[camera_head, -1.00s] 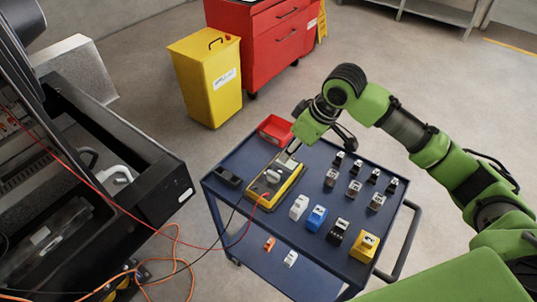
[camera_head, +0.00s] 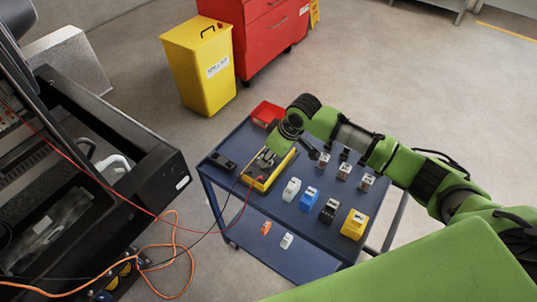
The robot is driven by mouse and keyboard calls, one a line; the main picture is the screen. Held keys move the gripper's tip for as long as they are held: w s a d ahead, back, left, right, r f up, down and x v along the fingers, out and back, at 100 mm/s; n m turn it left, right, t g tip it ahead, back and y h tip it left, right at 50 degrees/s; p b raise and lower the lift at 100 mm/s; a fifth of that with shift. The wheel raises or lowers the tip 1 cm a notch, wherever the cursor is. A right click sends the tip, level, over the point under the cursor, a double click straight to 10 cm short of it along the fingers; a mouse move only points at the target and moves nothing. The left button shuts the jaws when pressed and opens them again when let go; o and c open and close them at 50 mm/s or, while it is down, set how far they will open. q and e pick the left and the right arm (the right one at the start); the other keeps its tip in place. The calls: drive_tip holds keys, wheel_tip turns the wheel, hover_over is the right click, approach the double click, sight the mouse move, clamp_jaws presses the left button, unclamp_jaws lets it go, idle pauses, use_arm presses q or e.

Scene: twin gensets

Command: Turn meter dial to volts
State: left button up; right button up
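The yellow-edged meter (camera_head: 257,184) lies on the blue cart top (camera_head: 307,237), near its left side. Red and black leads run from its lower end toward the left. My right gripper (camera_head: 266,159) points down over the meter's middle, at or just above its face. The gripper covers the dial area, so I cannot see the dial's setting or whether the fingers touch it. The fingers are too small and overlapped to tell open from shut. My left gripper is out of view.
A red tray (camera_head: 267,113) sits behind the meter and a black device (camera_head: 222,162) to its left. White, blue, black and yellow blocks stand to its right. A yellow bin (camera_head: 203,75) and red cabinet (camera_head: 268,38) stand behind. Leads hang across the left foreground.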

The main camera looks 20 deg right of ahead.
clamp_jaws()
drive_tip(key=shift+r+p, duration=0.15)
drive_tip(key=shift+p, duration=0.4)
drive_tip(key=m+p, duration=0.1)
drive_tip(key=p, duration=0.1)
drive_tip(key=m+h+p, duration=0.1)
drive_tip(key=m+p, duration=0.1)
drive_tip(key=m+t+h+p, duration=0.1)
drive_tip(key=m+p, duration=0.1)
drive_tip(key=p, duration=0.1)
drive_tip(key=shift+s+a+r, duration=0.1)
drive_tip(key=shift+a, duration=0.15)
drive_tip(key=shift+m+h+p, duration=0.4)
drive_tip(key=shift+m+p, duration=0.5)
drive_tip(key=shift+m, duration=0.3)
use_arm(q)
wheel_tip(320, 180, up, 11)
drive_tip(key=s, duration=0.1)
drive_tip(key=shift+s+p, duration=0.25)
drive_tip(key=shift+p, duration=0.2)
use_arm(e)
drive_tip(key=shift+f+m, duration=0.2)
drive_tip(key=shift+m, duration=0.5)
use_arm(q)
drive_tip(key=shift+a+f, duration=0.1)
use_arm(e)
drive_tip(key=shift+h, duration=0.3)
